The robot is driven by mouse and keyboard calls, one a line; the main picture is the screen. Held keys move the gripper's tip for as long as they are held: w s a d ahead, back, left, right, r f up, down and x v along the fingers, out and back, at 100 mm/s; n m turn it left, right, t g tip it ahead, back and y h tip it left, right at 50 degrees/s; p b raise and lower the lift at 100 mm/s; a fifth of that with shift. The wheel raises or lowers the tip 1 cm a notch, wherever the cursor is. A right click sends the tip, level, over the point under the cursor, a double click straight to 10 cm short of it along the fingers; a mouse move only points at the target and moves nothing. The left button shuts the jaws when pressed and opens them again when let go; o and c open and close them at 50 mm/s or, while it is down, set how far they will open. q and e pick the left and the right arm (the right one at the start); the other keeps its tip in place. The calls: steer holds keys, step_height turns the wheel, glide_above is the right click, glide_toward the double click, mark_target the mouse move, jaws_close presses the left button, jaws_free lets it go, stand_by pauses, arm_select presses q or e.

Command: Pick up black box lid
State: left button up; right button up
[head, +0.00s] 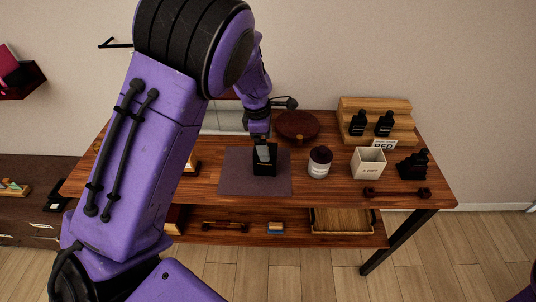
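A small black box (264,170) stands on a dark grey-purple mat (234,182) in the middle of the wooden table. A grey piece shows at its top; I cannot clearly make out the lid as a separate part. My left gripper (260,137) reaches down from the left and is directly above the black box, very close to it. Its fingers are small and dark here, so their opening and any contact with the box are unclear. My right gripper is not in view; only a bit of purple shows at the bottom right corner.
A brown round case (297,125) is behind the mat. To the right stand a brown-capped white jar (319,163), a white square cup (368,162), a black stepped stand (413,165) and a wooden rack (394,107) with two black bottles. A dark wooden bar (396,192) lies near the front edge.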

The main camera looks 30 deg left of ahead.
arm_select(q)
steer(key=shift+s+f, duration=0.15)
steer(key=shift+f, duration=0.3)
steer(key=f, duration=0.3)
steer(key=w+f+p, duration=0.1)
steer(key=f, duration=0.1)
steer(key=shift+a+f, duration=0.1)
steer(key=shift+f, duration=0.25)
steer(key=shift+s+r, duration=0.1)
steer(key=shift+s, duration=0.05)
steer(key=shift+c, duration=0.6)
steer(key=c, duration=0.9)
